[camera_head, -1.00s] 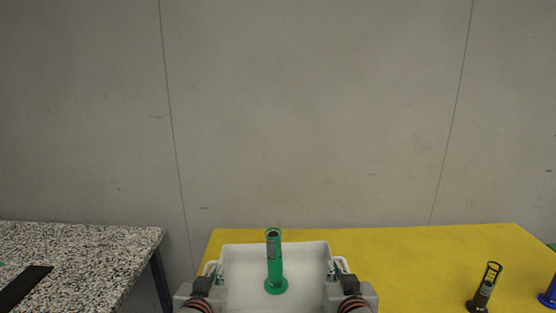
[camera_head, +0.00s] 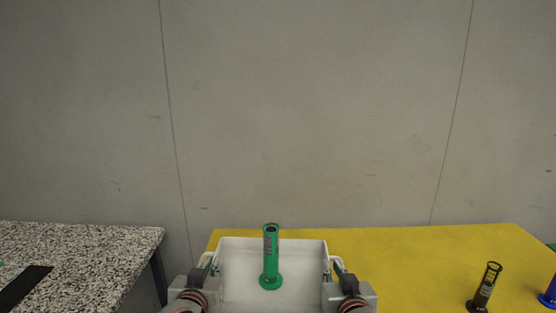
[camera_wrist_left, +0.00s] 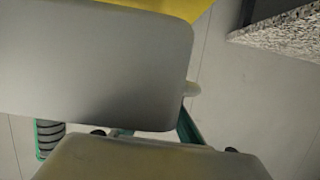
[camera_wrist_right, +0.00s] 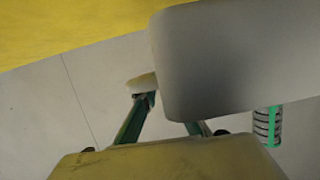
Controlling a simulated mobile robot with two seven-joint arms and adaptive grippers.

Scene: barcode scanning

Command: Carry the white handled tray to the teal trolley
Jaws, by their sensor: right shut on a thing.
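The white handled tray (camera_head: 300,252) is at the bottom middle of the head view, in front of the yellow table top. A green graduated cylinder (camera_head: 271,257) with a barcode label stands upright in it. My left gripper (camera_head: 204,267) is at the tray's left handle and appears shut on it. My right gripper (camera_head: 339,270) is shut on the right handle. The tray wall fills much of the left wrist view (camera_wrist_left: 90,60) and right wrist view (camera_wrist_right: 235,60). The tray's near edge is cut off. No teal trolley is in view.
The yellow table (camera_head: 420,255) carries a dark cylinder (camera_head: 484,288) and a blue cylinder (camera_head: 549,293) at the right. A speckled table (camera_head: 85,255) with a black strip (camera_head: 22,288) is at the left, with a gap between the tables. A grey wall (camera_head: 300,110) stands behind.

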